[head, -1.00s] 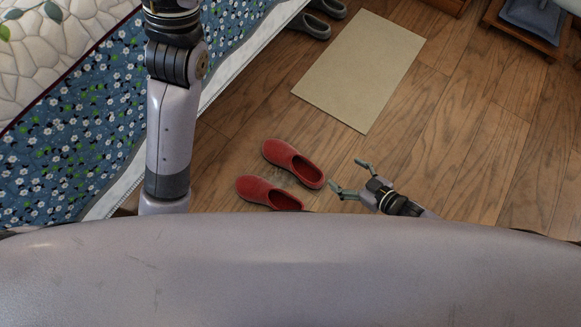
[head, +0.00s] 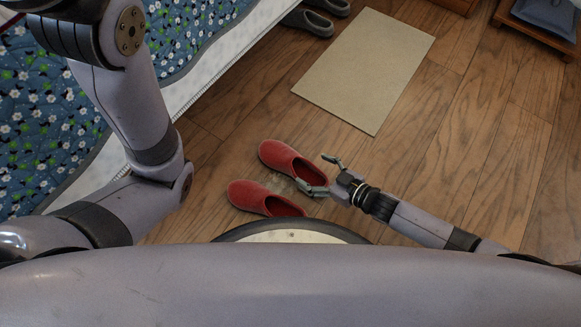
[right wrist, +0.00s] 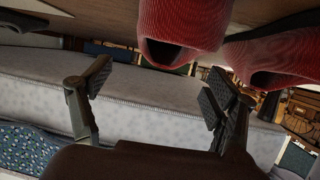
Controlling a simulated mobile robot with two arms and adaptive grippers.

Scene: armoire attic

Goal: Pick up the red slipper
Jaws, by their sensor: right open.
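A pair of red slippers lies on the wood floor in the head view, the farther slipper (head: 279,156) right beside the nearer one (head: 254,195). Both also show along the top of the right wrist view, one at the top middle (right wrist: 185,18) and one at the right (right wrist: 285,52). My right gripper (head: 317,172) is open and empty, its fingertips close to the open end of the farther slipper. I cannot tell whether a finger touches it. The fingers (right wrist: 158,82) stand wide apart in the right wrist view. My left arm shows, but its gripper is out of view.
A beige mat (head: 368,70) lies beyond the slippers. Grey slippers (head: 307,20) stand at the edge of the bed (head: 225,65) on the left. A low wooden piece with a blue cushion (head: 545,16) is at the far right. The floor to the right is clear.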

